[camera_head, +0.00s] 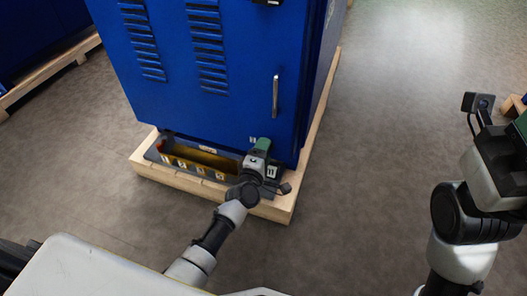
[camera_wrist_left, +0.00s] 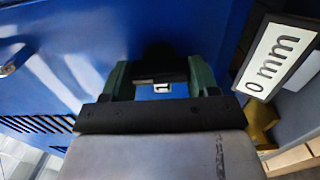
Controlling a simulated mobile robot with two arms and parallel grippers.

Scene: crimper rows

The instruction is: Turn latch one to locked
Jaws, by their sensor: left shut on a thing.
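My left gripper (camera_head: 262,148) reaches to the low front of a blue cabinet, at the right end of a dark tray. In the left wrist view its green fingers (camera_wrist_left: 160,78) are shut on a dark part (camera_wrist_left: 160,64), which I take to be latch one. A small white label with a dark mark, perhaps a 1, shows between the fingers (camera_wrist_left: 161,88). The gripper hides the latch in the head view, and its locked or unlocked position cannot be told. My right gripper (camera_head: 519,125) is partly cut off at the right edge, away from the cabinet.
The blue cabinet (camera_head: 185,90) with a handle (camera_head: 275,97) stands on a wooden pallet (camera_head: 283,212). The dark tray has a yellow-lined slot (camera_head: 205,157) with several small labels. A "0 mm" sign (camera_wrist_left: 278,60) is close right of the fingers. Floor (camera_head: 385,120) right of the pallet is clear.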

